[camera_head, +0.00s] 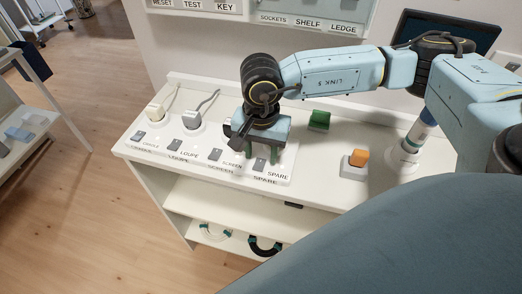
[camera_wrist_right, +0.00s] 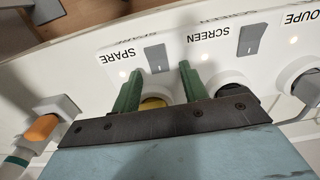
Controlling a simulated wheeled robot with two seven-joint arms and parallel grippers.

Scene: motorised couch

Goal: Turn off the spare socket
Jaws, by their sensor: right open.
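A white socket strip (camera_head: 130,149) lies along the bench's front edge, with grey switches labelled in a row. The spare switch (camera_head: 260,164) is at its right end and also shows in the right wrist view (camera_wrist_right: 155,59), beside the SPARE label. My right gripper (camera_head: 262,154) points down over this end. In the right wrist view its two green fingers (camera_wrist_right: 158,82) are open, pointing toward the spare switch, with nothing held between them. Part of a yellow round thing (camera_wrist_right: 152,103) shows between the fingers, mostly hidden by the gripper. My left gripper is not in view.
Right of the strip are a green block (camera_head: 319,120) and an orange piece on a white base (camera_head: 359,157). A labelled wall panel (camera_head: 300,14) is behind. Coiled cables (camera_head: 215,232) lie on the shelf below.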

